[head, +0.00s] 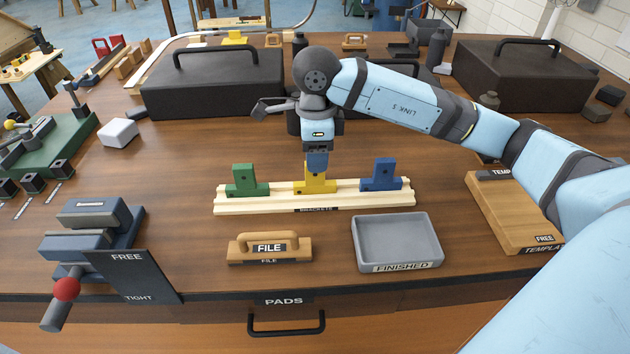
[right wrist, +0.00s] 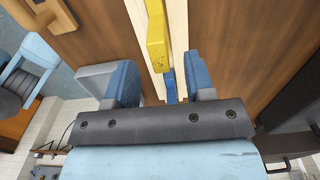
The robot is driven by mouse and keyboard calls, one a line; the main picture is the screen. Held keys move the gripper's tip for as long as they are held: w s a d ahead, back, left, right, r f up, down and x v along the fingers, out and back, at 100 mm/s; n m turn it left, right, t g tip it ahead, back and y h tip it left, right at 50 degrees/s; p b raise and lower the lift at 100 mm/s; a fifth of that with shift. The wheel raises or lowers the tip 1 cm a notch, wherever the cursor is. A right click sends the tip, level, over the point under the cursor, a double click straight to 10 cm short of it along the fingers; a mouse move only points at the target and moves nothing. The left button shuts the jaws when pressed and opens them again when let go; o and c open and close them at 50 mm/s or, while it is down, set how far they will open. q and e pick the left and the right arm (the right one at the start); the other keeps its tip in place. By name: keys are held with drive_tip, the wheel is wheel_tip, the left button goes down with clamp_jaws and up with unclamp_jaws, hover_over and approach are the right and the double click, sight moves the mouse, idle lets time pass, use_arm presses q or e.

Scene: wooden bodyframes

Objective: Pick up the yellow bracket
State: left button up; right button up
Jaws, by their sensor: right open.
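The yellow bracket (head: 321,184) stands upright in the middle of a pale wooden rack (head: 287,198) labelled BRACKETS. My right gripper (head: 317,160) is over its top in the head view, with the fingers pointing down and hiding its upper part. In the right wrist view the right gripper (right wrist: 163,88) is open, and the yellow bracket (right wrist: 156,42) shows beyond and between the fingertips. I cannot tell whether the fingers touch it. A green bracket (head: 242,182) stands to its left and a blue bracket (head: 381,175) to its right. My left gripper is not in view.
A grey tray (head: 397,240) labelled FINISHED and a wooden file block (head: 270,248) lie in front of the rack. A vise (head: 90,225) stands at left. Dark cases (head: 213,85) stand behind. A template board (head: 510,215) is at right.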

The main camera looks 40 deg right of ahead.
sight(315, 183)
wheel_tip(315, 183, down, 4)
drive_tip(key=shift+a+r, duration=0.1)
drive_tip(key=shift+w, duration=0.1)
clamp_jaws()
drive_tip(key=shift+r, duration=0.1)
